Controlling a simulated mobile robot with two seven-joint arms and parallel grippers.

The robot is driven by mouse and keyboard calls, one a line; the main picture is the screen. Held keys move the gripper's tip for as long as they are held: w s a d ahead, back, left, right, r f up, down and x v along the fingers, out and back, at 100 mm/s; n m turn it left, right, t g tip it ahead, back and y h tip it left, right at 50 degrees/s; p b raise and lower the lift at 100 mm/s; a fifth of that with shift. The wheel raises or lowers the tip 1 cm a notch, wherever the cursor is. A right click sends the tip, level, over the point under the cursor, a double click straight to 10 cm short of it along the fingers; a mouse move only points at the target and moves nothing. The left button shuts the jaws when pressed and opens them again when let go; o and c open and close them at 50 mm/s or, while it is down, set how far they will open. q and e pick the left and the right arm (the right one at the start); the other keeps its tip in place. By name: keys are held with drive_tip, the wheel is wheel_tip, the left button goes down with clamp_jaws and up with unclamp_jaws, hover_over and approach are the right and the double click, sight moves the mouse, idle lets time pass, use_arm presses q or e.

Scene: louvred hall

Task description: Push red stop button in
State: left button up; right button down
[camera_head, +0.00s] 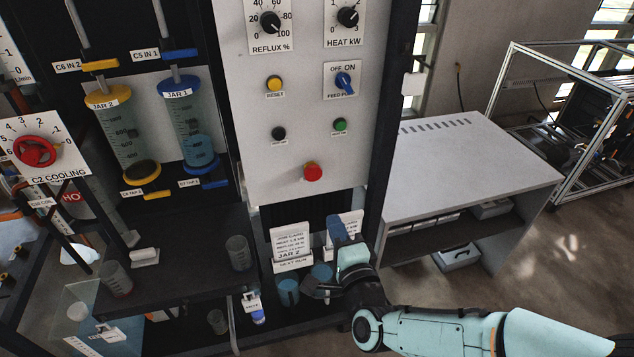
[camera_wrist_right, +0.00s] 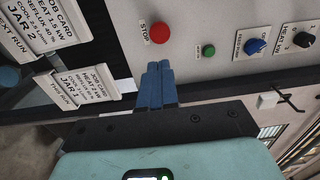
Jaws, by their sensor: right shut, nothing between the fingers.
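The red stop button (camera_head: 313,172) is a round red cap low on the light grey control panel (camera_head: 290,190) in the head view. In the right wrist view the red stop button (camera_wrist_right: 160,32) sits at the top centre beside a STOP label (camera_wrist_right: 144,33). My right gripper (camera_head: 336,222) has blue fingers and is below the button in the head view. In the right wrist view my right gripper's fingertips (camera_wrist_right: 159,66) are together and empty, pointing towards the button with a gap between. My left gripper is not in view.
A green button (camera_head: 340,125), a yellow reset button (camera_head: 274,84) and a blue feed switch (camera_head: 344,82) are above on the panel. Job cards (camera_head: 291,243) stand below it, close to my right gripper. A grey cabinet (camera_head: 480,150) stands to the right.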

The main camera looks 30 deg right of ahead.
sight(313, 175)
drive_tip(key=p+x, duration=0.2)
drive_tip(key=x, duration=1.2)
